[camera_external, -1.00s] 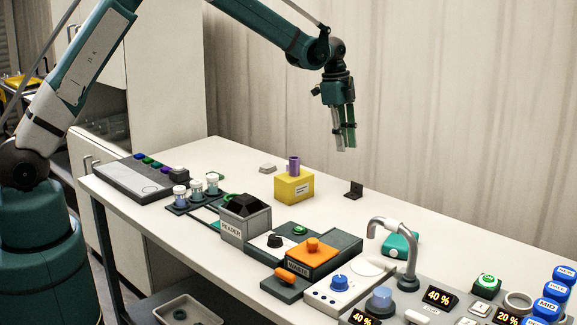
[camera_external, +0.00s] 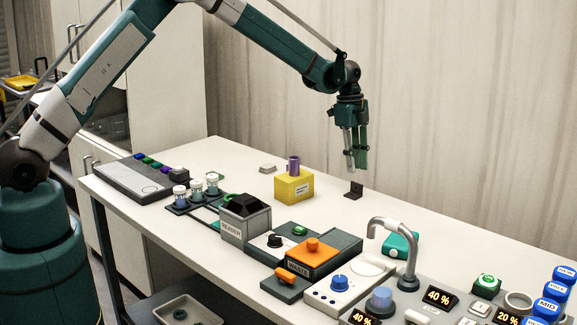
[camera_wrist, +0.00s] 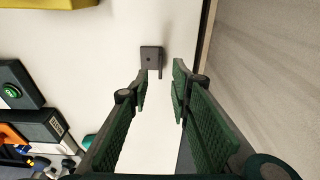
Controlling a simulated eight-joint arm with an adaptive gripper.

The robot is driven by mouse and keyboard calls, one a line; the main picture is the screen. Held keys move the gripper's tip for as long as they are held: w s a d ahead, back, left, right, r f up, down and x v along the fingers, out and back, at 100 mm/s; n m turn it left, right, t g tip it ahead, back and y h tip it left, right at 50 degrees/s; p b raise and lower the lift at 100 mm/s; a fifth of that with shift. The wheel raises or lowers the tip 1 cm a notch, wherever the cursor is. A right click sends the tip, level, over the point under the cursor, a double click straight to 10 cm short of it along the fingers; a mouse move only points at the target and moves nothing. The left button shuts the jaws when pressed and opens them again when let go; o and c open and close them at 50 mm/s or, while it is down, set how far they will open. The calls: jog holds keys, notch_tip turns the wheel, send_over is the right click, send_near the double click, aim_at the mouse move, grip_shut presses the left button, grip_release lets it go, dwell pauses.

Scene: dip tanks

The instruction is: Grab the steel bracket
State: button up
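The steel bracket (camera_external: 354,190) is a small dark grey angled piece standing on the white table near its back edge, in the external view. In the wrist view the bracket (camera_wrist: 151,60) lies beyond the fingertips, with its flat square face and a small hole showing and a thin upright edge on its right. My gripper (camera_external: 357,171) hangs pointing down just above the bracket in the external view. In the wrist view my gripper (camera_wrist: 160,72) has its two green padded fingers apart with nothing between them.
A yellow block (camera_external: 294,187) with a purple cylinder (camera_external: 293,164) stands left of the bracket. A teal item (camera_external: 400,246), a grey faucet (camera_external: 408,262) and an orange-topped waste box (camera_external: 312,253) stand nearer the front. The table around the bracket is clear; a wall is behind.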

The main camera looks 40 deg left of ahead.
aim_at(353, 190)
jog(key=shift+d+f, duration=0.15)
jog(key=shift+f, duration=1)
jog(key=shift+d+f, duration=0.2)
jog(key=shift+f, duration=1.1)
jog(key=shift+d+f, duration=0.2)
jog(key=shift+f, duration=1.05)
grip_shut()
